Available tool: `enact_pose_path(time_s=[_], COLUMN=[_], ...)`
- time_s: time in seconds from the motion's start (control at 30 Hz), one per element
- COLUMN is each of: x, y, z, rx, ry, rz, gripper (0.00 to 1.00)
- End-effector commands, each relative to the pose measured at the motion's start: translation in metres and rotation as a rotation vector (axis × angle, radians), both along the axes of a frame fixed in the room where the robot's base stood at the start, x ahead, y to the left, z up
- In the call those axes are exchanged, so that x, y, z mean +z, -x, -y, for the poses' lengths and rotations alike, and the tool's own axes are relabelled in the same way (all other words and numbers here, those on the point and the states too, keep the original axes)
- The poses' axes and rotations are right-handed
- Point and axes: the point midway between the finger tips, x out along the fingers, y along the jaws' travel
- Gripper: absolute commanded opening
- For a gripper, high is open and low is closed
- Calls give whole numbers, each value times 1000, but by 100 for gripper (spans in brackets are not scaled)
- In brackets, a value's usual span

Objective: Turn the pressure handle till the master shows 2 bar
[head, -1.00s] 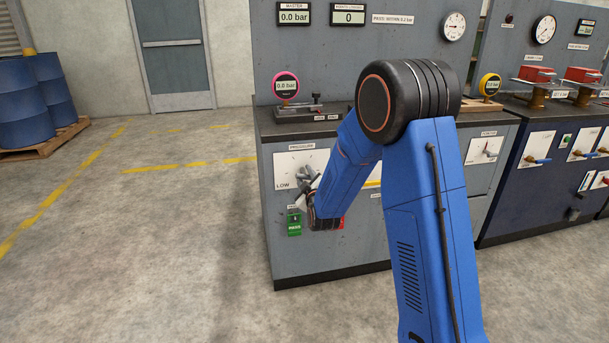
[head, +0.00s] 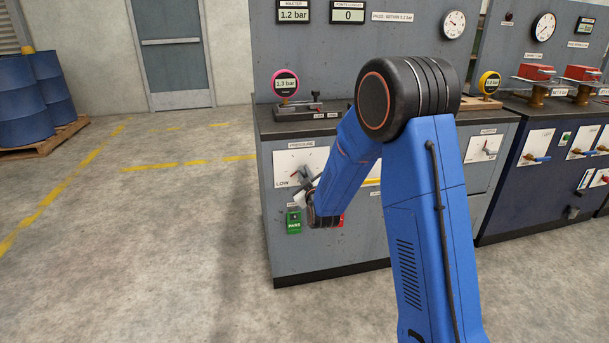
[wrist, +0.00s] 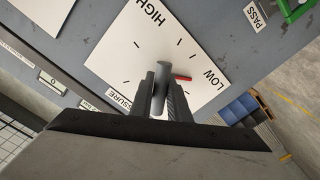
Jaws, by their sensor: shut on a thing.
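The pressure handle (wrist: 162,72) is a grey bar on a white plate (wrist: 118,57) marked LOW and HIGH. In the wrist view my gripper (wrist: 161,98) is shut on the handle, one dark finger on each side. A red pointer (wrist: 184,78) shows beside it, towards LOW. In the head view the plate (head: 290,160) is on the bench front, and my gripper (head: 303,195) is at it, partly hidden by my arm. The master display (head: 293,14) reads 1.2 bar. The pink-rimmed gauge (head: 286,85) on the bench seems to read 1.3 bar.
A green PASS button (head: 294,221) sits just below the plate, close to my gripper. A red button (head: 341,221) is partly hidden by my arm. A yellow gauge (head: 490,83) stands further right. The floor (head: 150,260) to the left is clear.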

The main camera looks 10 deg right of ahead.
Motion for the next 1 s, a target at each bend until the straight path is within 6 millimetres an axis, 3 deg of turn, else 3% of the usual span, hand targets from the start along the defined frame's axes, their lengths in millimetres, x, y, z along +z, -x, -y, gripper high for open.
enact_pose_path(time_s=[0.6, 1.0], x=[-2, -3], y=[1, 1], z=[0, 0], rx=[-1, -2], ry=[-573, -845], rz=[-5, -6], gripper=[0, 0])
